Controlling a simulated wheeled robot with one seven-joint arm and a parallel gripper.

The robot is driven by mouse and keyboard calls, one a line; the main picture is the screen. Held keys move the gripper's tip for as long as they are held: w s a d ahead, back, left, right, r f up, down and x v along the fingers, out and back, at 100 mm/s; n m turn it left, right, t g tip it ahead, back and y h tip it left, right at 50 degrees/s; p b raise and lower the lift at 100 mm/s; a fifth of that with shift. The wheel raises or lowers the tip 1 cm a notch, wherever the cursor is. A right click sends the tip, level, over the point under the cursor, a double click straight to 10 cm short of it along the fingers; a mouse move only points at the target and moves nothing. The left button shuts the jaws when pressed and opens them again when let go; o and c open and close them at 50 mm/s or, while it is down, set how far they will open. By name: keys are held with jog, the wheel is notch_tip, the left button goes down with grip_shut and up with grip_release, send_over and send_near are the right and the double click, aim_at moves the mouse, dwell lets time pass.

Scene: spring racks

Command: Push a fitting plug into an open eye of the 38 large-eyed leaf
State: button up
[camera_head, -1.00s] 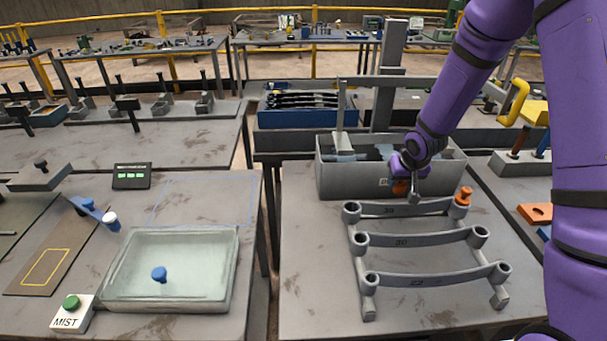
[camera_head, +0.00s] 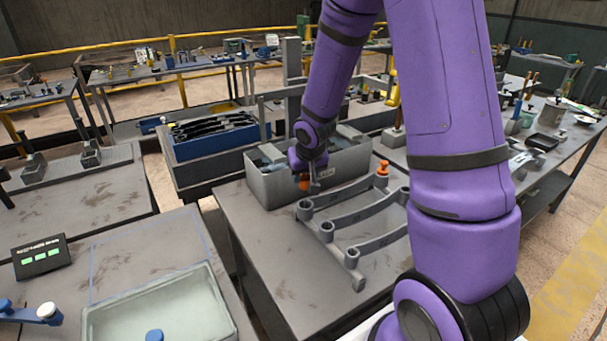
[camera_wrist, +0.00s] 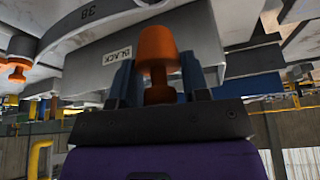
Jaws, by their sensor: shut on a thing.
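My gripper (camera_head: 308,180) is shut on an orange plug (camera_wrist: 157,50), which stands between the blue jaws in the wrist view. The plug also shows in the head view (camera_head: 303,184), in front of the grey bin and just above the left end of the 38 leaf. The 38 leaf (camera_head: 345,198) is the rearmost of several grey leaves on the rack; its number shows in the wrist view (camera_wrist: 86,13). Its left eye (camera_head: 305,207) looks open and empty. Its right eye holds another orange plug (camera_head: 383,168), also seen in the wrist view (camera_wrist: 15,70). The held plug is apart from the leaf.
The grey bin (camera_head: 265,188), labelled BLACK (camera_wrist: 117,54), stands close behind the leaf. A blue crate (camera_head: 195,148) of dark leaves is behind left. A glass-like tray (camera_head: 160,310) is on the left table. Bare tabletop lies left of the rack (camera_head: 355,268).

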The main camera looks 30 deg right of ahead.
aim_at(305, 189)
jog(key=shift+f, duration=2.6)
jog(key=shift+f, duration=1.2)
dwell(0.4)
jog(key=o, duration=1.4)
jog(key=shift+c, duration=0.2)
jog(key=shift+r, duration=0.1)
jog(key=shift+r, duration=3.45)
